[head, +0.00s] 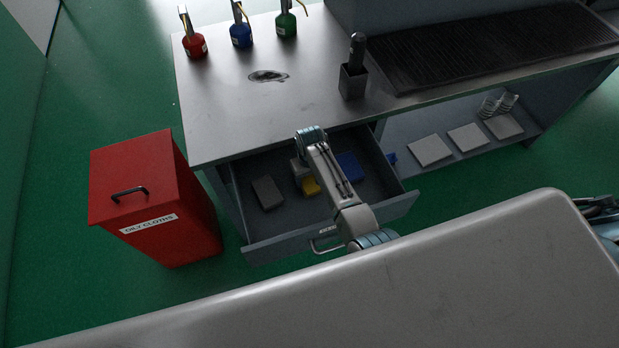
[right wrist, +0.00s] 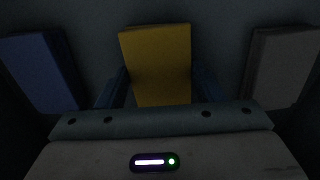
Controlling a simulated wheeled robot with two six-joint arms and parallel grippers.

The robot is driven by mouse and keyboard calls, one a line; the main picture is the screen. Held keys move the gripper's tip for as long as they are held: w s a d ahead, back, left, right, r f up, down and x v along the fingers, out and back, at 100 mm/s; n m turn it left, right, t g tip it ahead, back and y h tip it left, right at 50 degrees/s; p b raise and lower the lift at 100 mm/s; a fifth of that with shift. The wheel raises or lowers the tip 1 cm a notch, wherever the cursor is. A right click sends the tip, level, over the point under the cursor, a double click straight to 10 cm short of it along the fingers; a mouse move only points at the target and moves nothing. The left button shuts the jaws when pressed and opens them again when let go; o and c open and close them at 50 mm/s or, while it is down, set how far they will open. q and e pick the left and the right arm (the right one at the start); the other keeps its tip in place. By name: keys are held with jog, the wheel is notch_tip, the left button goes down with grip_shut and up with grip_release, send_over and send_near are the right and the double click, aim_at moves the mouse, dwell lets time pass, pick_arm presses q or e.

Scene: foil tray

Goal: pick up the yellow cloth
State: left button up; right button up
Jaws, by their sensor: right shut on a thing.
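The yellow cloth (head: 311,186) is a folded block in the open drawer (head: 285,240), between a grey cloth (head: 267,192) and a blue cloth (head: 349,166). My right gripper (head: 303,176) reaches down into the drawer at the yellow cloth, partly hidden by its own arm. In the right wrist view, the yellow cloth (right wrist: 158,60) stands between the two dark fingers of the right gripper (right wrist: 161,92), which is shut on it. The cloth's lower part is hidden behind the gripper body. My left gripper is not in view.
A red bin labelled "OILY CLOTHS" (head: 135,190), lid down, stands left of the drawer.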

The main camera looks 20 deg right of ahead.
aim_at(312, 180)
jog(key=shift+r, duration=0.2)
jog(key=shift+r, duration=0.6)
jog(key=shift+s+d+r+b, duration=0.15)
jog(key=shift+r+b, duration=0.1)
jog(key=shift+r, duration=0.25)
jog(key=shift+s+d+r+b, duration=0.1)
jog(key=shift+r+b, duration=0.1)
jog(key=shift+r, duration=0.25)
jog(key=s+d, duration=0.3)
jog(key=d, duration=0.1)
jog(key=s+d+r+b, duration=0.1)
jog(key=s+d, duration=0.2)
jog(key=d, duration=0.1)
jog(key=s+d+b, duration=0.1)
jog(key=s+d, duration=0.2)
jog(key=d, duration=0.1)
jog(key=shift+d+r, duration=0.2)
jog(key=shift+r, duration=0.05)
jog(key=o, duration=0.3)
jog(key=shift+c, duration=1)
jog(key=shift+w, duration=0.1)
